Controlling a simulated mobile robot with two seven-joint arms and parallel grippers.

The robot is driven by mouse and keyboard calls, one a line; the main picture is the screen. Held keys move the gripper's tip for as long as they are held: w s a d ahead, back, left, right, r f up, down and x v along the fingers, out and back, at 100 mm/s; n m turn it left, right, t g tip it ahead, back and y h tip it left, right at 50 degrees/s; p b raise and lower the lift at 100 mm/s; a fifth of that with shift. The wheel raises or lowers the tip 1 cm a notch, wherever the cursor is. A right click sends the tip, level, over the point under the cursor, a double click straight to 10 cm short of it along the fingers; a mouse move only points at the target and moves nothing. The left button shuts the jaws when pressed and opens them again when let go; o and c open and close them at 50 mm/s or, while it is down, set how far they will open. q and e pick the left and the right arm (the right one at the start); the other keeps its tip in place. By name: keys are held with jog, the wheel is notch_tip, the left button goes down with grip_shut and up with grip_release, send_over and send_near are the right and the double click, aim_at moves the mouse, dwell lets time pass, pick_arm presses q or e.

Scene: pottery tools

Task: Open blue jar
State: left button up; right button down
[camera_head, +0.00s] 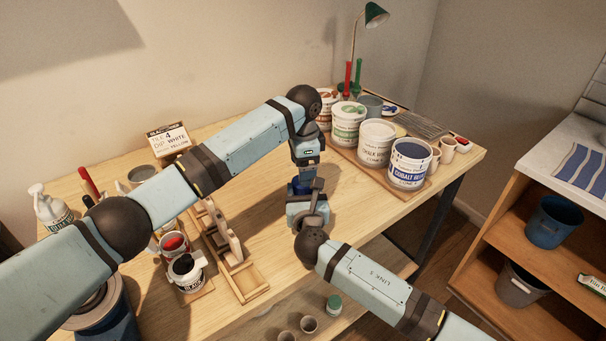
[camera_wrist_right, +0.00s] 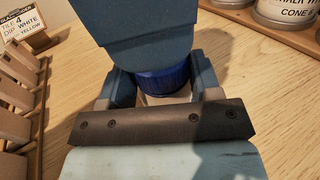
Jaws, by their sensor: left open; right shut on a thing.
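The blue jar stands upright in the middle of the table, mostly hidden by my grippers. In the right wrist view its ribbed blue lid (camera_wrist_right: 165,84) sits on a pale body (camera_wrist_right: 166,99). A bit of blue shows in the head view (camera_head: 297,187). My right gripper (camera_wrist_right: 165,92) is shut on the jar, with a finger on each side. It comes in low from the front right in the head view (camera_head: 306,205). My left gripper (camera_head: 305,178) points straight down over the lid and is open. Its fingertips are hidden, so contact with the lid cannot be told.
Labelled tubs, one marked cobalt blue (camera_head: 409,165), stand on a board at the back right. A wooden rack (camera_head: 234,254) and a black-labelled jar (camera_head: 187,273) stand left of the grippers. A sign (camera_head: 168,141) stands at the back left. Bare table lies right of the grippers.

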pick_arm(q)
jog(key=shift+d+r, duration=0.2)
jog(key=shift+r, duration=0.2)
notch_tip(320, 180, up, 2)
jog(key=shift+r, duration=0.1)
jog(key=shift+a+f, duration=0.2)
jog(key=shift+f, duration=3.7)
jog(key=c, duration=0.9)
jog(key=o, duration=1)
